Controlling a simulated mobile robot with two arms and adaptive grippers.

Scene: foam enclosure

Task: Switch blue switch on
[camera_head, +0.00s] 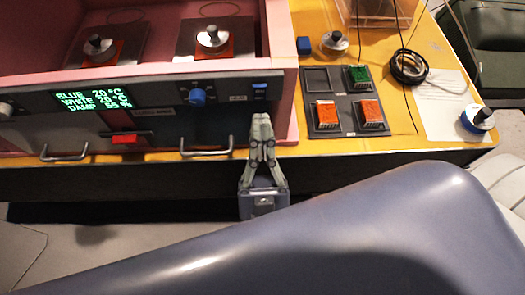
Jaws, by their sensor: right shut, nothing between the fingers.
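A small blue switch (260,87) sits at the right end of the dark front panel (160,103) of the pink foam enclosure. A label is beside it, too small to read. My right gripper (261,118) is shut and empty. Its fingertips point up at the panel, just below the blue switch in the picture. I cannot tell whether they touch the panel. Whether the switch is on or off is too small to tell. My left gripper is not in view.
A blue knob (197,96), a lit green display (92,100), a red slider (124,139) and metal handles (207,151) are on the front. A dark tray (346,128) with coloured blocks, a cable (409,67) and knobbed lids lie on the yellow top to the right.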

